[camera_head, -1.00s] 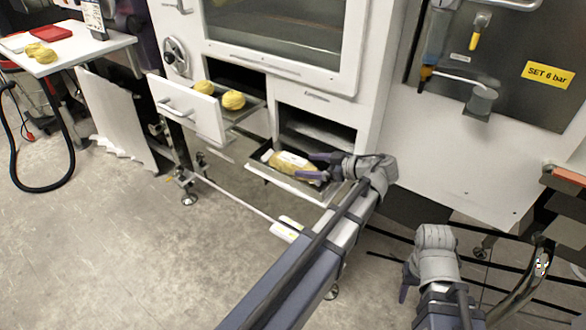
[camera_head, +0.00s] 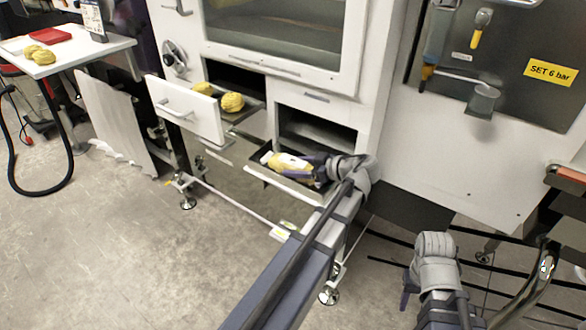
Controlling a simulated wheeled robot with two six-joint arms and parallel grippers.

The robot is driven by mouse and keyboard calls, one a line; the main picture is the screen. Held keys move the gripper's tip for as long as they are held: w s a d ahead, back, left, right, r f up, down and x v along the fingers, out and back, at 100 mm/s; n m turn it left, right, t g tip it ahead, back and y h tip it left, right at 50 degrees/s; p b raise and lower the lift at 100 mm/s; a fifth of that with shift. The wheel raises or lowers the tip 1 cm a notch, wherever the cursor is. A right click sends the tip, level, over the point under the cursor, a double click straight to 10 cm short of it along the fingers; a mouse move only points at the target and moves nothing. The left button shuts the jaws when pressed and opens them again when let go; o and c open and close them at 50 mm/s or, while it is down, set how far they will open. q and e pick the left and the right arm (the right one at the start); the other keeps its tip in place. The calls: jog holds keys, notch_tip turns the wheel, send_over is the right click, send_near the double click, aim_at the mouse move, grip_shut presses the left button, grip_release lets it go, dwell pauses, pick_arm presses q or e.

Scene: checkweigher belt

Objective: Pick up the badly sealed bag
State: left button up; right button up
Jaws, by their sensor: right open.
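A yellow bag with a white label (camera_head: 285,161) lies in the pulled-out right tray (camera_head: 262,172) low on the machine front. My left gripper (camera_head: 309,166) is at the bag's right end, with its dark fingers against or around that end. The wrist hides part of the bag, and I cannot tell whether the fingers grip it. The seal is too small to judge. My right gripper (camera_head: 405,289) is low at the right, open and away from the bag, its fingers partly hidden.
The left drawer (camera_head: 190,111) is open with two yellow bags (camera_head: 232,102) on it. A white side table (camera_head: 80,52) holds more yellow bags and a red tray (camera_head: 47,35). A panel with a grey cup (camera_head: 484,99) stands at the right. The floor at left is mostly clear.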

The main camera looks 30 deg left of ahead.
aim_at(297, 162)
pick_arm(q)
grip_shut()
jog(key=shift+r, duration=0.15)
notch_tip(297, 162, up, 10)
jog(key=p, duration=1)
